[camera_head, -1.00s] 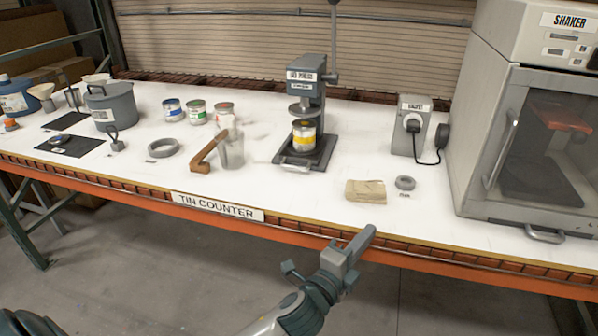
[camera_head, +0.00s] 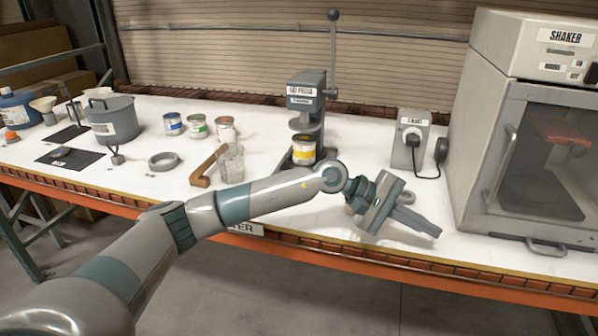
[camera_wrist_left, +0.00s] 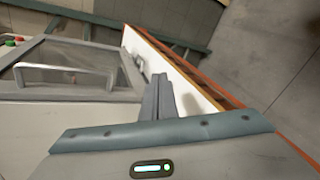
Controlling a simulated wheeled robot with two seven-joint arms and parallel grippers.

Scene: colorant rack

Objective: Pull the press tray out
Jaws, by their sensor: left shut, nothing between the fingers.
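The grey lid press (camera_head: 306,92) stands on the counter with its lever upright. A yellow-banded tin (camera_head: 303,153) sits under its head. The dark press tray (camera_head: 284,160) shows only as a sliver at its left side; its front and handle are hidden behind my left arm. My left gripper (camera_head: 436,231) is shut and empty, over the counter's front edge, to the right of the press and pointing right, away from the tray. Its closed fingers also show in the left wrist view (camera_wrist_left: 160,97). My right gripper is not in view.
A grey socket box (camera_head: 409,140) with a black plug and cord is behind my gripper.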

